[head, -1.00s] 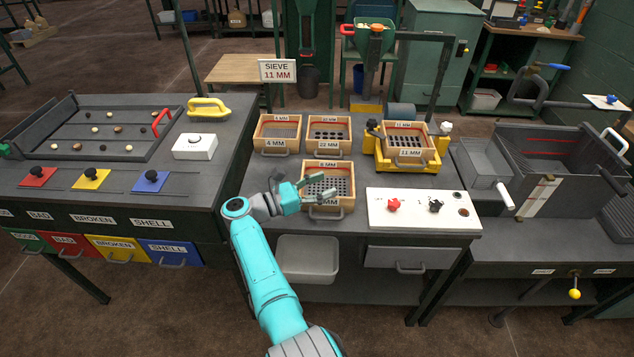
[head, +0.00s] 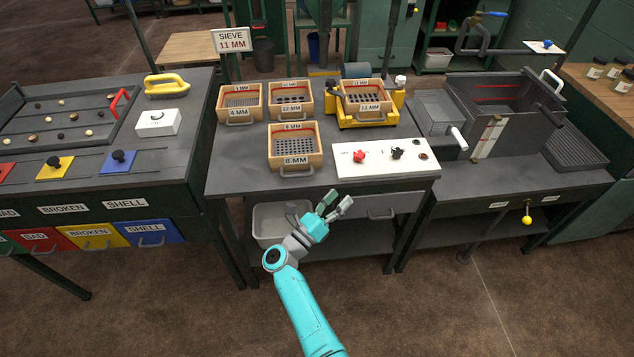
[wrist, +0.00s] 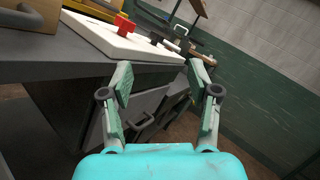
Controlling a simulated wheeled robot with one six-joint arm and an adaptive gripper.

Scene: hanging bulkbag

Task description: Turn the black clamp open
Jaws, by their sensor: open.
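The yellow sieve shaker (head: 362,121) stands at the back right of the middle table, holding the wooden 11 MM sieve. A small black clamp (head: 332,86) shows at its left side; whether it is turned open or closed is too small to tell. A white clamp (head: 400,81) is at its right side. My gripper (head: 336,204) is open and empty, in front of the table's front edge, well short of the shaker. In the wrist view its spread fingers (wrist: 160,85) frame the drawer front, and part of the yellow shaker shows at the top; the black clamp is not visible there.
A white panel (head: 350,169) with a red knob (head: 359,156) and a black knob (head: 397,153) lies between gripper and shaker. The wooden 8 MM sieve (head: 296,160) stands left of it. A drawer handle (head: 381,216) and white bin (head: 268,229) are below the tabletop.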

